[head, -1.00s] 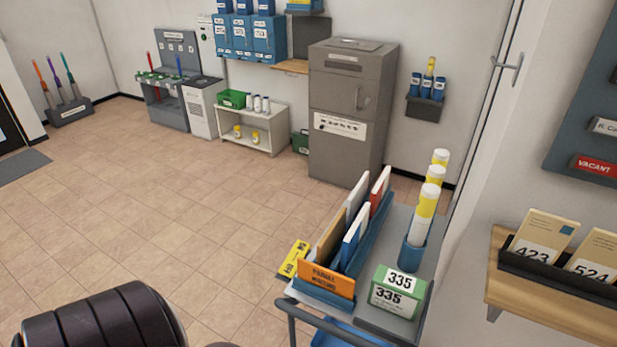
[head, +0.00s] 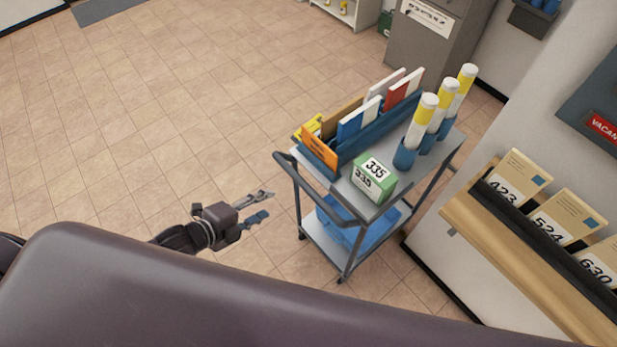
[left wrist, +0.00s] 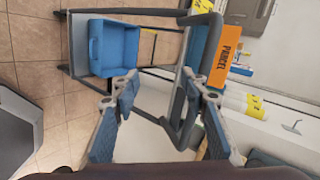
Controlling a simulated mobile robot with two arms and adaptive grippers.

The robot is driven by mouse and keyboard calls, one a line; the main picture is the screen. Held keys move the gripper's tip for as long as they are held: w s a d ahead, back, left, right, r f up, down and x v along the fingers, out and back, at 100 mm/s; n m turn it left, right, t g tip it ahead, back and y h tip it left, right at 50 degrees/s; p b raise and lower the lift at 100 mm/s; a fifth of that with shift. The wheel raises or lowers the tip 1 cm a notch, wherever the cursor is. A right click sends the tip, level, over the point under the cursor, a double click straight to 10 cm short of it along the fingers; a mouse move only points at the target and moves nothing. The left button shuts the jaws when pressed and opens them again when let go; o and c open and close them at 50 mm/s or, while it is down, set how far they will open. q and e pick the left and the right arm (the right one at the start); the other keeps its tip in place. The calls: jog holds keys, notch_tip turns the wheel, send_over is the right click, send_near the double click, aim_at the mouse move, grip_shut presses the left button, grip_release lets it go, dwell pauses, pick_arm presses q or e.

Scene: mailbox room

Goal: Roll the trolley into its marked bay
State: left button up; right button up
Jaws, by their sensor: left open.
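The trolley (head: 345,222) stands upright on the tiled floor in the middle right of the head view. It carries a blue file rack (head: 380,130), yellow-and-white tubes (head: 440,115) and a green box marked 335 (head: 372,180) on top. A blue bin (head: 345,225) sits on its lower shelf. The trolley's dark push handle (head: 312,190) faces me. My left gripper (head: 265,204) is open and empty, just left of the handle. In the left wrist view, the handle (left wrist: 190,115) lies ahead, near the open fingers (left wrist: 168,110). My right gripper is not in view. No bay marking is visible.
A wooden wall shelf (head: 530,255) with numbered parcels is close to the trolley's right. A grey cabinet (head: 425,60) stands behind it. The tiled floor (head: 180,100) to the left is wide and clear, with a dark mat (head: 105,8) at the far edge.

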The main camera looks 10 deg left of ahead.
aim_at(303, 188)
pick_arm(q)
jog(key=s+d+r+m+h, duration=0.1)
jog(key=d+r+m+h, duration=0.2)
jog(key=r, duration=0.4)
jog(key=shift+y, duration=0.5)
jog(key=b+x, duration=0.2)
jog(key=x, duration=0.2)
jog(key=b+x, duration=0.3)
jog(key=x, duration=0.1)
jog(key=d+b+x, duration=0.1)
jog(key=b+x, duration=0.1)
jog(key=x, duration=0.2)
jog(key=shift+r, duration=0.35)
jog(key=shift+f, duration=0.1)
jog(key=shift+w+d, duration=0.1)
grip_shut()
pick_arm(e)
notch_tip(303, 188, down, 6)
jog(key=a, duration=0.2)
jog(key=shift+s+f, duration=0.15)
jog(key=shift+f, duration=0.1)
